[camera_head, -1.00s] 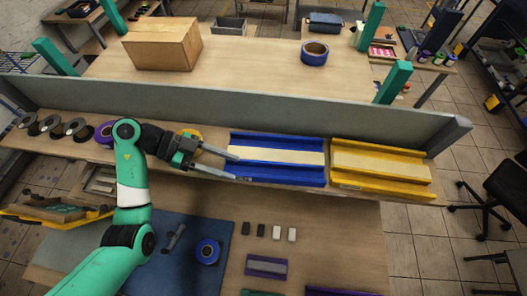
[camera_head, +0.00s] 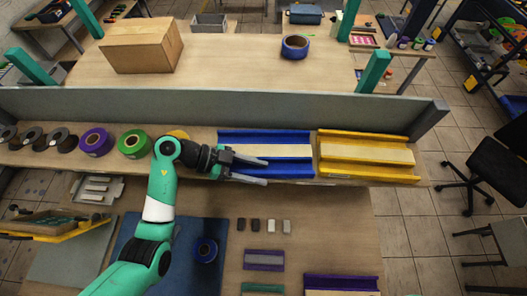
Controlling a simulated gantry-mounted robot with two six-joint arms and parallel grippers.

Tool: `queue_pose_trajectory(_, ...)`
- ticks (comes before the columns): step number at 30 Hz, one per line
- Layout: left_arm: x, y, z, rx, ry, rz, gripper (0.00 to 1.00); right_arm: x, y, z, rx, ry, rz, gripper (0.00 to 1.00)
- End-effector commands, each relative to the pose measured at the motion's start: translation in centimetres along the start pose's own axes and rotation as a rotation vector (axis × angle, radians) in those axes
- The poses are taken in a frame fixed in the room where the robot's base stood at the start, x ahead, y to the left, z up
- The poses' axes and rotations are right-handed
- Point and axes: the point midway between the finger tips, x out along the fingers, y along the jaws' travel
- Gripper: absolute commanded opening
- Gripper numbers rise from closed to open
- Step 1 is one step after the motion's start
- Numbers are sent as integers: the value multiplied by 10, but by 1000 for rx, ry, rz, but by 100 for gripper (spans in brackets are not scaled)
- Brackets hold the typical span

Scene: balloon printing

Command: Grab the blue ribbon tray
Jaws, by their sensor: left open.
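The blue tray (camera_head: 265,136) sits on the raised shelf, left of the yellow tray. It has blue ridges along its back and front and a pale strip between them. My left gripper (camera_head: 266,172) is open and points right, at the front of the blue tray. One finger overlaps the pale strip and the other lies along the front edge; part of the tray's front left is hidden by the gripper. I cannot tell whether the fingers touch it. My right gripper is not in view.
The yellow tray (camera_head: 366,135) stands close on the right. Purple (camera_head: 96,141) and green (camera_head: 134,144) ribbon rolls and several dark rolls line the shelf's left. A grey panel (camera_head: 230,103) runs behind the shelf. The lower table (camera_head: 330,225) holds small blocks and a blue roll (camera_head: 204,250).

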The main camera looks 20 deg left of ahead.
Motion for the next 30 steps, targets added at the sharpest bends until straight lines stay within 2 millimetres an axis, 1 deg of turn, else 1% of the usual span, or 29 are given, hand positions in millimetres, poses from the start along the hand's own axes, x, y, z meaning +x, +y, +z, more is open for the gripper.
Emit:
queue_pose_trajectory(2, 0, 0, 0, 0, 0, 0, 52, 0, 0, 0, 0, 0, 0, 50)
queue_pose_trajectory(3, 0, 0, 0, 0, 0, 0, 44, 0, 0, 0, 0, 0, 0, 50)
queue_pose_trajectory(5, 0, 0, 0, 0, 0, 0, 34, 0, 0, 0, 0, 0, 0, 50)
queue_pose_trajectory(9, -1, 0, 0, 0, 0, 0, 8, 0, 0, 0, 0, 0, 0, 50)
queue_pose_trajectory(10, -1, 0, 0, 0, 0, 0, 3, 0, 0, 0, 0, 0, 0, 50)
queue_pose_trajectory(11, -1, 0, 0, 0, 0, 0, 0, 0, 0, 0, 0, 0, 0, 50)
queue_pose_trajectory(30, -1, 0, 0, 0, 1, 0, 0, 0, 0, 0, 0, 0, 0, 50)
